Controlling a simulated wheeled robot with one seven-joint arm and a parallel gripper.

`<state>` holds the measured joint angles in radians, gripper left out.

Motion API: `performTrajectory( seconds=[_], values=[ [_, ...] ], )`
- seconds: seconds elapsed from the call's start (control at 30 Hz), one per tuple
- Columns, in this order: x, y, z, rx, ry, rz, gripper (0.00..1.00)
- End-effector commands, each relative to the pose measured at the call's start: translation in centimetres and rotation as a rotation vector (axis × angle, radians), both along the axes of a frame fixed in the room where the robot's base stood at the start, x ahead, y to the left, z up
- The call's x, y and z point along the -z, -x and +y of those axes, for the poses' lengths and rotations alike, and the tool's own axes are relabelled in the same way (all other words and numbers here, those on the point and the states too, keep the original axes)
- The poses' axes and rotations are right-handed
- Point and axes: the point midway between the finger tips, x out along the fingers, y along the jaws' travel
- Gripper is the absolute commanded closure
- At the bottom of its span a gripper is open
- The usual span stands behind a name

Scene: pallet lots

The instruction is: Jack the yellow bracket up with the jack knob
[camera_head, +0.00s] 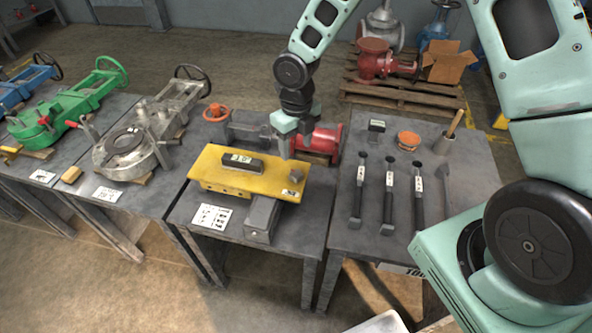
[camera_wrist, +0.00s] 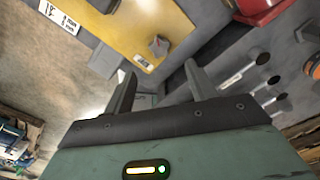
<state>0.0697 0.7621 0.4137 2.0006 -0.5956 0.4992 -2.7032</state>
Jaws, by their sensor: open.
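The yellow bracket (camera_head: 222,170) lies across the middle table, over a grey metal block (camera_head: 262,216). The small grey jack knob (camera_head: 296,175) stands on the bracket's right end. In the wrist view the yellow bracket (camera_wrist: 125,25) fills the top middle, and the jack knob (camera_wrist: 158,45) sits near its corner, beside a small label. My gripper (camera_head: 286,145) hangs above and slightly behind the knob. In the wrist view my gripper (camera_wrist: 158,76) is open and empty, its two fingers apart, with the knob beyond the fingertips and not between them.
A red valve part (camera_head: 320,143) lies close behind the bracket. Green (camera_head: 60,115) and grey (camera_head: 125,148) valves stand at left.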

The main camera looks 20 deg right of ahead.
Motion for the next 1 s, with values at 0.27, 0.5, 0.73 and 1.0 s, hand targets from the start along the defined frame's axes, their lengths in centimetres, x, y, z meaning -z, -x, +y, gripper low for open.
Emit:
performTrajectory(
  seconds=[0.27, 0.5, 0.73, 1.0],
  values=[
    [5.8, 0.1, 0.1, -0.001, 0.001, 0.003, 0.44],
    [8.8, 0.0, 0.1, 0.0, 0.001, 0.0, 0.44],
    [9.6, 0.0, 0.1, 0.001, 0.001, -0.001, 0.44],
    [9.6, 0.0, 0.1, 0.001, 0.001, -0.001, 0.69]
  ],
)
